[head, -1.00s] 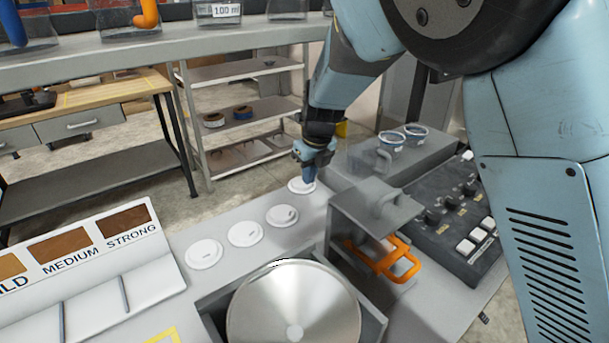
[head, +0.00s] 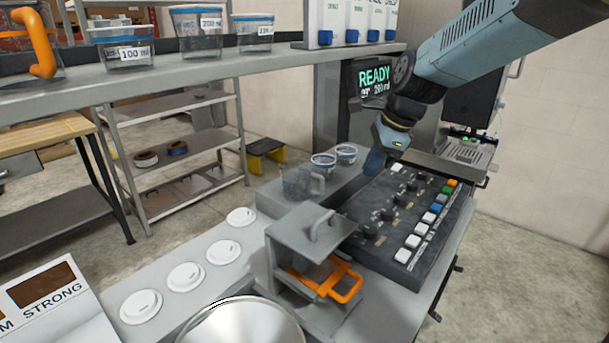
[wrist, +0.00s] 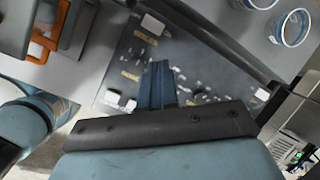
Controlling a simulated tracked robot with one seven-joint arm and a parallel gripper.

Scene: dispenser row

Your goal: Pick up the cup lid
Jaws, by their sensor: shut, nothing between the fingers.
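Several white cup lids lie in a row on the grey counter in the head view. The farthest lid (head: 241,217) lies near the counter's back edge. The others are the second lid (head: 223,252), the third lid (head: 186,277) and the nearest lid (head: 141,306). My gripper (head: 376,162) is to the right of the lids, over the far end of the dark control panel (head: 400,215). In the wrist view my gripper's blue fingers (wrist: 157,85) are together and empty above the panel. No lid shows in the wrist view.
A grey box with an orange handle (head: 347,283) stands between the lids and the panel. Two blue-rimmed cups (head: 323,163) sit behind it. A raised shelf (head: 150,75) with labelled containers crosses the back. A round metal pan (head: 243,325) is in front.

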